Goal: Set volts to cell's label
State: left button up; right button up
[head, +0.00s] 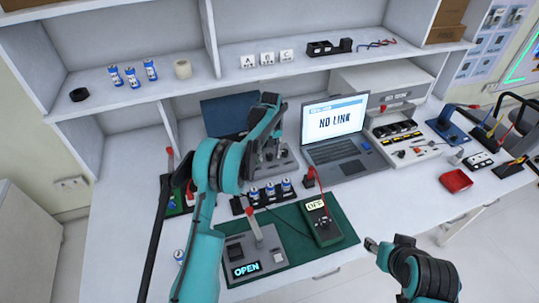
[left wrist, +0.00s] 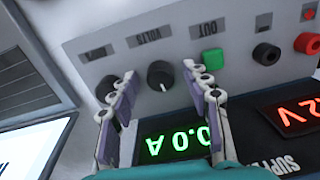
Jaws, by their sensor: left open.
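The supply's sloped grey panel (head: 287,163) lies left of the laptop, partly hidden by my left arm. In the left wrist view it appears upside down, with a dark VOLTS knob (left wrist: 160,76), another dark knob (left wrist: 107,88) and a green OUT button (left wrist: 212,56). A green display (left wrist: 175,143) reads 0.0 A; a red display (left wrist: 298,115) shows a cut-off reading ending in 2V. My left gripper (left wrist: 162,92) is open, the VOLTS knob showing between its fingers, contact unclear. Blue cells (head: 270,190) stand in a black holder; their labels are unreadable. My right gripper (head: 372,245) is low right.
A laptop (head: 335,125) reads NO LINK. A multimeter (head: 320,220) reading OFF and a grey box (head: 255,250) reading OPEN sit on a green mat (head: 345,232). A single cell (head: 180,257) stands left; more cells (head: 132,77) are on the shelf. A red tray (head: 455,181) lies right.

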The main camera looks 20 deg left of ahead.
pick_arm(q)
grip_shut()
jog(key=shift+m, duration=0.4)
jog(key=m+p, duration=0.1)
jog(key=m, duration=0.2)
jog(key=shift+r, duration=0.1)
jog(key=shift+m+p, duration=0.45)
jog(key=shift+m, duration=1.55)
